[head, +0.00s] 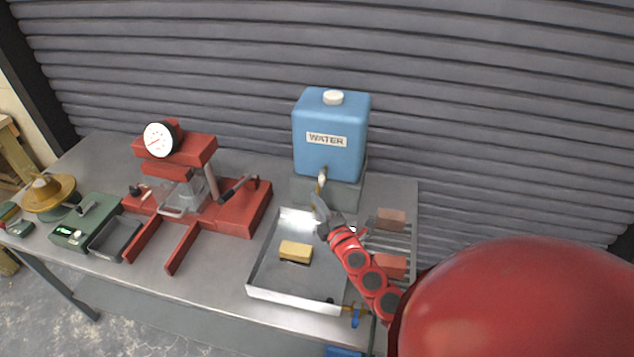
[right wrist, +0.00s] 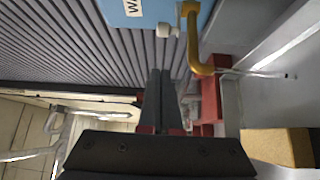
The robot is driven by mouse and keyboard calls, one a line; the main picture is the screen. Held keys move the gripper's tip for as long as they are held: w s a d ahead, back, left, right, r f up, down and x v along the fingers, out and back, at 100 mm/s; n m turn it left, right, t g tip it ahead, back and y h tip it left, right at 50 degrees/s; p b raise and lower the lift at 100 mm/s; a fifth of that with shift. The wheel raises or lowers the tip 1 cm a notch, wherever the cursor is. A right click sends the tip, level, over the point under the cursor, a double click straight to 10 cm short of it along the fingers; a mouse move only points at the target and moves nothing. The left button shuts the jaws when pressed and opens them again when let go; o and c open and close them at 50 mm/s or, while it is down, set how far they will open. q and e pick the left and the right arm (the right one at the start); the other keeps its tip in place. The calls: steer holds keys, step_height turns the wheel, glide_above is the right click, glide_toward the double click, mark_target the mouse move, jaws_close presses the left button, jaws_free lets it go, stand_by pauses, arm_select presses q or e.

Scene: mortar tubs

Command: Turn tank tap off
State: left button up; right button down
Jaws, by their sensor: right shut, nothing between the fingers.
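The blue water tank (head: 330,140) stands on a grey block at the back of the bench; its corner shows in the right wrist view (right wrist: 150,10). Its brass tap (head: 321,183) is low on the front. In the right wrist view the tap (right wrist: 193,45) has a pale knob (right wrist: 166,30) beside it, and a thin clear streak runs from its spout, which looks like water. My right gripper (head: 317,203) is just below the tap; its fingers (right wrist: 160,95) are shut, empty and apart from the knob. My left gripper is out of view.
A metal tray (head: 270,286) with a yellow block (head: 295,251) lies under the tap. Reddish blocks (head: 391,219) lie on a rack at right. A red press (head: 240,205) and a green scale (head: 85,225) stand at left. A shutter wall is close behind.

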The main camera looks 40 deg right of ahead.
steer(key=w+d, duration=0.1)
steer(key=w, duration=0.1)
steer(key=w+d, duration=0.1)
steer(key=w, duration=0.1)
steer(key=w+d, duration=0.1)
steer(key=w, duration=0.1)
steer(key=shift+d+r+p, duration=0.1)
steer(key=shift+d+p, duration=0.2)
steer(key=shift+p, duration=0.1)
steer(key=shift+s+d, duration=0.15)
steer(key=shift+s, duration=0.15)
